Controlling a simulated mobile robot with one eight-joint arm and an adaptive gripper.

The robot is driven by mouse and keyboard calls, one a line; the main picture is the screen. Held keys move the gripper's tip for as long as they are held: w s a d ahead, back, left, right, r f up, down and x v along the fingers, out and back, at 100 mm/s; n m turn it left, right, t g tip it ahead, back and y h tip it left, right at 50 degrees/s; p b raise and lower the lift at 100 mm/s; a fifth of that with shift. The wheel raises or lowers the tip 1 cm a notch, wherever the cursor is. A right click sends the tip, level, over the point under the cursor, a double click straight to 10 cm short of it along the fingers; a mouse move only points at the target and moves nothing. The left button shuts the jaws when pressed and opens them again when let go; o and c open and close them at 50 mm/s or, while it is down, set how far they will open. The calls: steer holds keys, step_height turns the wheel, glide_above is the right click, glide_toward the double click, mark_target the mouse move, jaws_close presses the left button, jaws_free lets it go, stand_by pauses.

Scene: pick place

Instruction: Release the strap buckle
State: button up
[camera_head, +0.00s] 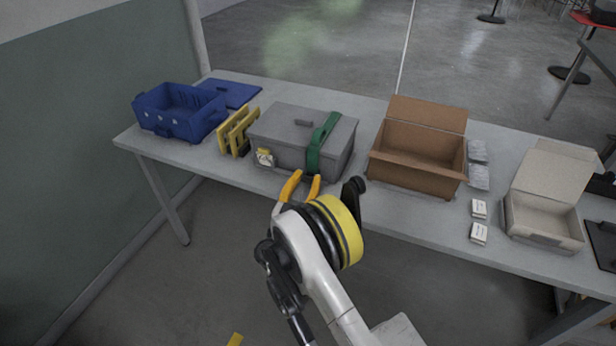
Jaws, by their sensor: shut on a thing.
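A grey lidded box (280,127) stands on the table with a green strap (319,140) running over its lid and down its front, toward the right end. My gripper (306,175), with orange fingers, is at the box's front by the strap's lower end. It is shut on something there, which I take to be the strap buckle. The buckle is too small and too covered by the fingers to make out. The strap still lies across the lid.
The grey table (388,206) holds a blue crate (182,121), a yellow rack (238,132) beside the grey box, an open cardboard box (413,171), small white packs (479,208) and an open pale box (543,216). A small yellow item (264,156) sits at the grey box's front left.

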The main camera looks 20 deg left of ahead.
mark_target(308, 178)
stand_by(0.3)
steer(key=o, duration=1.3)
steer(key=shift+d, duration=0.1)
step_height(308, 178, up, 10)
steer(key=shift+f, duration=0.1)
steer(key=shift+c, duration=0.2)
